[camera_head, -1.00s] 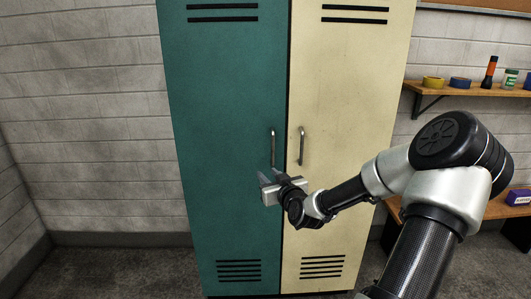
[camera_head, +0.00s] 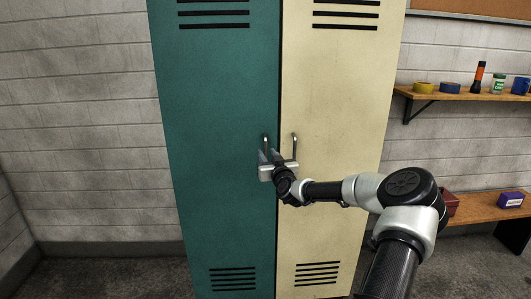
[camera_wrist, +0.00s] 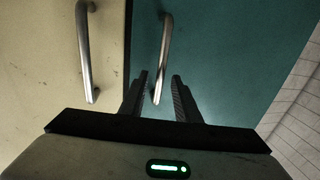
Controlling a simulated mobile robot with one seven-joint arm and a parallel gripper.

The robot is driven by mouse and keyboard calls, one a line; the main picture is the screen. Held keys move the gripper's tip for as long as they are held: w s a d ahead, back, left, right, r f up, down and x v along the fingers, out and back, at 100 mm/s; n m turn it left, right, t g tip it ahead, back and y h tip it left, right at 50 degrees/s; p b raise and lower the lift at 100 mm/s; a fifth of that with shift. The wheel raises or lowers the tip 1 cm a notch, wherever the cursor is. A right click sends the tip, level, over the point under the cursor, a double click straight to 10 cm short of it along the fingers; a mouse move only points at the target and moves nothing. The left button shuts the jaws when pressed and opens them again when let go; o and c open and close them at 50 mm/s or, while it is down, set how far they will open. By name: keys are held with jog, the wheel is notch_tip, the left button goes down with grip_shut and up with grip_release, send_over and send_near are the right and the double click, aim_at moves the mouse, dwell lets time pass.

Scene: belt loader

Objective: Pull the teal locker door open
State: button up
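The teal locker door (camera_head: 215,110) is shut, flush beside the cream door (camera_head: 330,100). Its vertical metal handle (camera_head: 265,142) is near its right edge. In the wrist view the teal door's handle (camera_wrist: 163,55) runs down between the two fingers, its lower end close to the left fingertip. My gripper (camera_head: 266,156) is at the handle's lower part in the head view and hides some of it. In the wrist view my gripper (camera_wrist: 160,80) is open, with a gap between its fingers. I cannot tell whether either finger touches the handle.
The cream door's handle (camera_wrist: 86,50) is close on the left in the wrist view. A wooden shelf (camera_head: 440,96) with tape rolls, a flashlight and a jar is on the right wall. A bench (camera_head: 478,209) with boxes stands below it. The floor at left is clear.

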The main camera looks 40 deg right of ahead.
aim_at(266, 152)
jog(key=shift+x, duration=1.55)
grip_shut()
